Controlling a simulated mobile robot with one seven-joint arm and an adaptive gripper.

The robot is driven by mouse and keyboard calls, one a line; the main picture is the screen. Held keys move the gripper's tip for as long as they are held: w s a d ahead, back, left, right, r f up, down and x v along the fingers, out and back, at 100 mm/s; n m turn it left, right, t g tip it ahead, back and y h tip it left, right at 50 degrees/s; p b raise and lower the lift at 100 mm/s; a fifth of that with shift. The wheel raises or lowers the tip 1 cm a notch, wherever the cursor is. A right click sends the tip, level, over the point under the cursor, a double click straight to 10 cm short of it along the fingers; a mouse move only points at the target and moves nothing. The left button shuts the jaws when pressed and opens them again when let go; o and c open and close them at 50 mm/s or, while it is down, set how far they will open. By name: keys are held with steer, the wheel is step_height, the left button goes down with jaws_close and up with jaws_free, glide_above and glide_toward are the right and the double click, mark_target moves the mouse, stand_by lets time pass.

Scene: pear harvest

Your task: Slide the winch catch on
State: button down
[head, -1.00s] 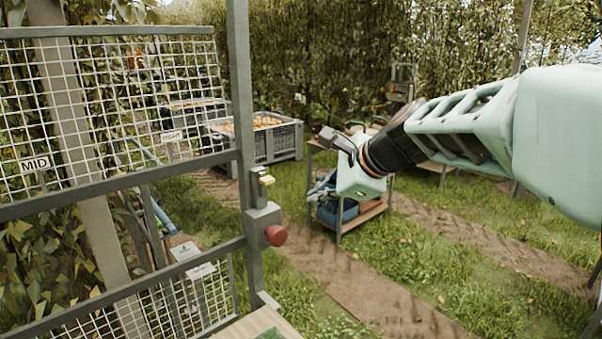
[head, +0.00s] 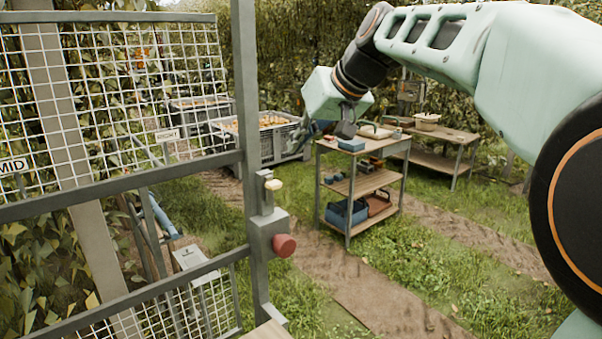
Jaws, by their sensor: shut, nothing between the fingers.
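A small cream-coloured slider (head: 273,185) sits on a grey bracket on the upright post of the mesh gate, at centre left. Below it a grey box (head: 266,234) carries a round red knob (head: 284,245). No label marks either part as the winch catch, so I cannot tell which it is. My gripper (head: 345,128) points down, its dark fingers shut and empty. In the picture it is up and to the right of the slider, apart from it, in front of the shelf cart and crates.
The grey mesh gate (head: 120,195) fills the left side. A shelf cart (head: 360,183) with tools stands right of centre, and a wooden bench (head: 440,133) behind it. Grey crates of fruit (head: 291,139) stand at the back. Grass and a dirt path are open on the right.

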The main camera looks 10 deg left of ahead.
steer(key=n, duration=0.1)
steer(key=w+r+n, duration=0.1)
steer(key=n, duration=0.1)
steer(key=shift+a+r, duration=0.1)
steer(key=shift+r, duration=0.15)
steer(key=p, duration=0.1)
glide_above(272, 181)
steer(key=s+d, duration=0.2)
step_height(272, 181, down, 7)
step_height(272, 181, down, 2)
steer(key=shift+d+f, duration=0.1)
steer(key=shift+f, duration=0.95)
